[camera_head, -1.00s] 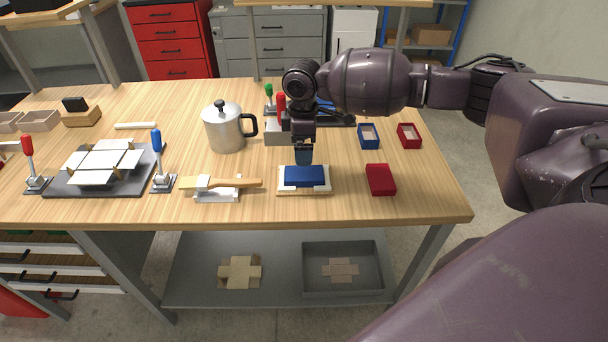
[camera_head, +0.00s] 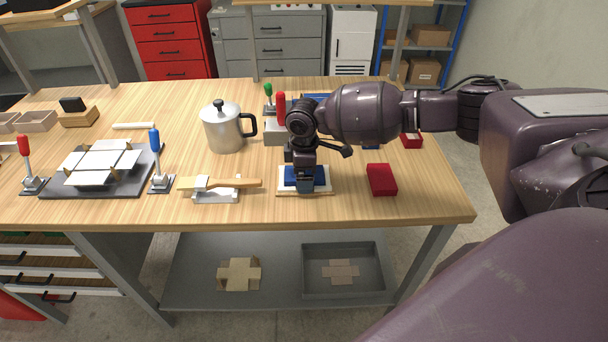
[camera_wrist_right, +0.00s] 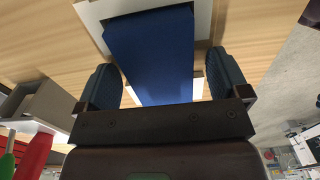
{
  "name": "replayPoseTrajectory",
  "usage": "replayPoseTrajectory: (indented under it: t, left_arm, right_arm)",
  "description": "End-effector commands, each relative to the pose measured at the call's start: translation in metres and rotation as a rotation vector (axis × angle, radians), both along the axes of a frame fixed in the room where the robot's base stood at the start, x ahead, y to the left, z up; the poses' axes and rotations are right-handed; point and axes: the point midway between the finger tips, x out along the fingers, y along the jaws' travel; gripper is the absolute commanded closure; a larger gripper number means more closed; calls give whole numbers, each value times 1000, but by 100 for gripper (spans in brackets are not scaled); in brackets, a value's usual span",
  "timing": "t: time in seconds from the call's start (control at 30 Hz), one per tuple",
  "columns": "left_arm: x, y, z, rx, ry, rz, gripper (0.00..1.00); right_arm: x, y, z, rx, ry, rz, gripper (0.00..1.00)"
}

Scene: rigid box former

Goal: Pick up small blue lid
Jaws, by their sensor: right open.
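The small blue lid (camera_head: 290,180) lies on a white block on the table near the front edge, partly hidden behind my right gripper. My right gripper (camera_head: 304,187) points down over it. In the right wrist view the blue lid (camera_wrist_right: 152,55) fills the space between the two dark ribbed fingers of the right gripper (camera_wrist_right: 165,88). The fingers are spread, one on each side of the lid, and the left one is close to its edge. I cannot tell whether they touch it. My left gripper is not in view.
A red lid (camera_head: 381,180) lies to the right. A red box (camera_head: 411,140) stands behind it. A wooden-handled tool (camera_head: 235,183) rests on a stand to the left, with a metal pot (camera_head: 222,132) behind. A dark former plate (camera_head: 102,175) with clamps is farther left.

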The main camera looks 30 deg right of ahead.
Motion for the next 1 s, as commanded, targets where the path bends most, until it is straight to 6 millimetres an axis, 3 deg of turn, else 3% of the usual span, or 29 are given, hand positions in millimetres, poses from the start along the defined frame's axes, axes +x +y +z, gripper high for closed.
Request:
replayPoseTrajectory:
  t: [0.03, 0.4, 0.73, 0.87, 1.0]
  left_arm:
    - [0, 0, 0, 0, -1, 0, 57]
    - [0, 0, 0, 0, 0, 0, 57]
    - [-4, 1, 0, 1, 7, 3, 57]
    - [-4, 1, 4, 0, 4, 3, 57]
    - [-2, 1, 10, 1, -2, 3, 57]
  right_arm:
    - [0, 0, 0, 0, 0, 0, 6]
    - [0, 0, 1, -1, -1, 0, 59]
    - [1, 0, 9, 1, -3, -1, 59]
    - [1, -1, 27, 0, -4, -1, 59]
    - [1, 0, 60, 1, -6, 0, 59]
